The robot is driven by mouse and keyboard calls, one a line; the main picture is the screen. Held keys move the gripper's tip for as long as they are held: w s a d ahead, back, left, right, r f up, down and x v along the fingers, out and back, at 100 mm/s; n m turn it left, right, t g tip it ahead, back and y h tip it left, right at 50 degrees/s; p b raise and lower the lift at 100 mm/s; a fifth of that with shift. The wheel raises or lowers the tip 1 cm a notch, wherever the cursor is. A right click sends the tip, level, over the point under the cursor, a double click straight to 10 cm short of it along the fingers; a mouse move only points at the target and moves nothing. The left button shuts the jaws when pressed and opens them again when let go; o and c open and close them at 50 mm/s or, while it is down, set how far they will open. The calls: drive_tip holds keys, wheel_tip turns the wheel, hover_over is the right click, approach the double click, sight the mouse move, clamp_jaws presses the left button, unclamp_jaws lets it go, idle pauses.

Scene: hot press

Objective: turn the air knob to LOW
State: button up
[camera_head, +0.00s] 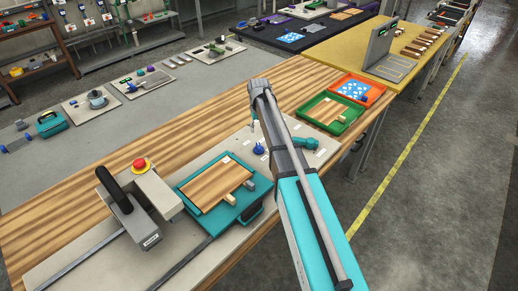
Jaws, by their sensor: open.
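A small blue knob (259,149) stands on the light grey base plate of the press, just left of my arm's long teal and grey link. It looks like the air knob, but its pointer and any LOW mark are too small to read. My arm rises from the bottom right and bends at a grey joint above the plate. My gripper is not visible; the long link may hide it. A teal part shows just right of the link, and I cannot tell what it belongs to.
The press has a teal platen (228,212) with a wooden board (215,184), a grey head with a black handle (112,187) and a red button (139,165). A green tray (352,122) and an orange tray (376,98) sit at the far right of the wooden table (202,118).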

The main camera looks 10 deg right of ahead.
sight(259, 145)
drive_tip(key=shift+f+b, duration=4.6)
drive_tip(key=shift+f, duration=0.3)
clamp_jaws()
